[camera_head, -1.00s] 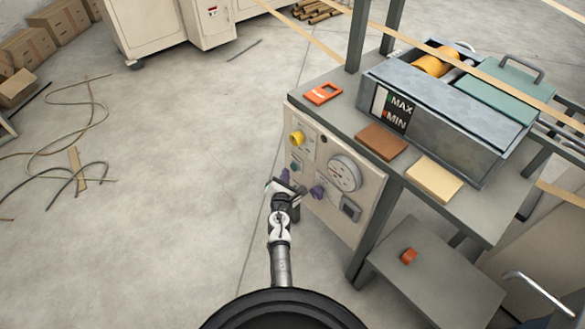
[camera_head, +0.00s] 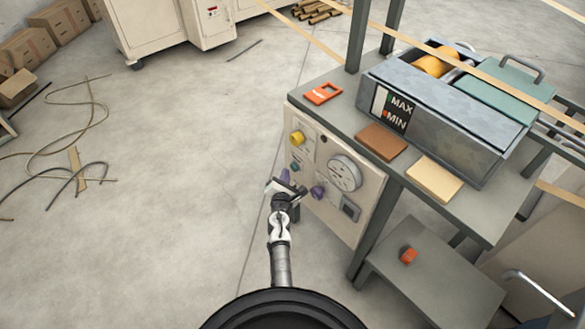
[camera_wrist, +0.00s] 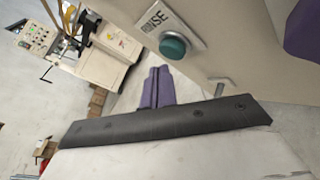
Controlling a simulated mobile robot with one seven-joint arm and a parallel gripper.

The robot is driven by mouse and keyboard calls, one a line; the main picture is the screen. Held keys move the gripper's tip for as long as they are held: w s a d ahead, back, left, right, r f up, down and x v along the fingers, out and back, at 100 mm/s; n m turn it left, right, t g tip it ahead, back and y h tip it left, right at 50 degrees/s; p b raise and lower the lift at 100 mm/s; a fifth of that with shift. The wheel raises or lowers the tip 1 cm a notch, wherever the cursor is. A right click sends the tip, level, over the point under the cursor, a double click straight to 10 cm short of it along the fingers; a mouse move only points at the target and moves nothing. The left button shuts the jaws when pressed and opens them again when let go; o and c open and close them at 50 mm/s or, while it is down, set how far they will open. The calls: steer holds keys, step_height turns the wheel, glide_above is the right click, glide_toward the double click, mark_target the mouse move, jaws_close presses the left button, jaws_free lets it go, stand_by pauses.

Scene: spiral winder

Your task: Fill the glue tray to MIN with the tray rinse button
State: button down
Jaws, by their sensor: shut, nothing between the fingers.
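The teal rinse button (camera_head: 294,167) is on the front panel (camera_head: 364,205) of the winder table. In the wrist view the round teal button (camera_wrist: 173,46) sits on a plate whose label ends in "NSE". My gripper (camera_head: 285,175) is just in front of the panel. Its purple fingers (camera_wrist: 155,75) are shut and empty, below and left of the button in the wrist view, with a visible gap. The glue tray (camera_head: 450,112) stands on the table, with a MAX/MIN gauge (camera_head: 391,108) at its end; I cannot tell the level in it.
A yellow knob (camera_head: 297,138), a purple knob (camera_head: 318,192) and a round dial (camera_head: 345,173) share the panel. An orange frame (camera_head: 323,93), a brown block (camera_head: 381,141) and a tan block (camera_head: 434,180) lie on the table.

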steer(key=shift+w+d, duration=0.25)
steer(key=shift+d, duration=0.1)
steer(key=shift+w+d, duration=0.25)
steer(key=shift+d, duration=0.2)
stand_by(7.2)
